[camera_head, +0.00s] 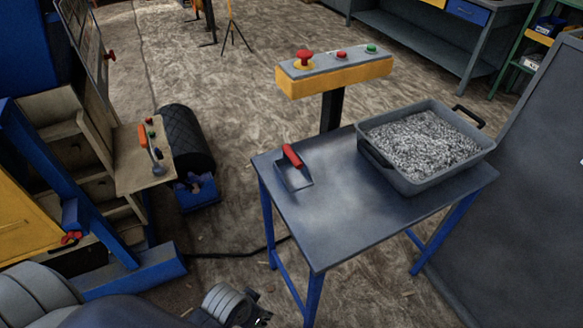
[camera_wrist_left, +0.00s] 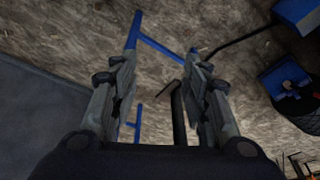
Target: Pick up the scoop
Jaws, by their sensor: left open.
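The scoop (camera_head: 292,168) has a red handle and a grey metal pan. It lies on the dark top of the blue-legged table (camera_head: 345,225), near the left edge. My left gripper (camera_head: 262,318) shows only in part at the bottom of the head view, lower than the tabletop and apart from the scoop. In the left wrist view its two fingers (camera_wrist_left: 160,75) are spread with nothing between them. The scoop cannot be made out in the left wrist view. My right gripper is not in view.
A grey tray (camera_head: 404,184) of crushed stone stands on the table's right side. A yellow control box (camera_head: 335,76) with buttons stands behind the table. A shelf (camera_head: 145,172) at left holds an orange-handled tool (camera_head: 148,146). The table's front middle is clear.

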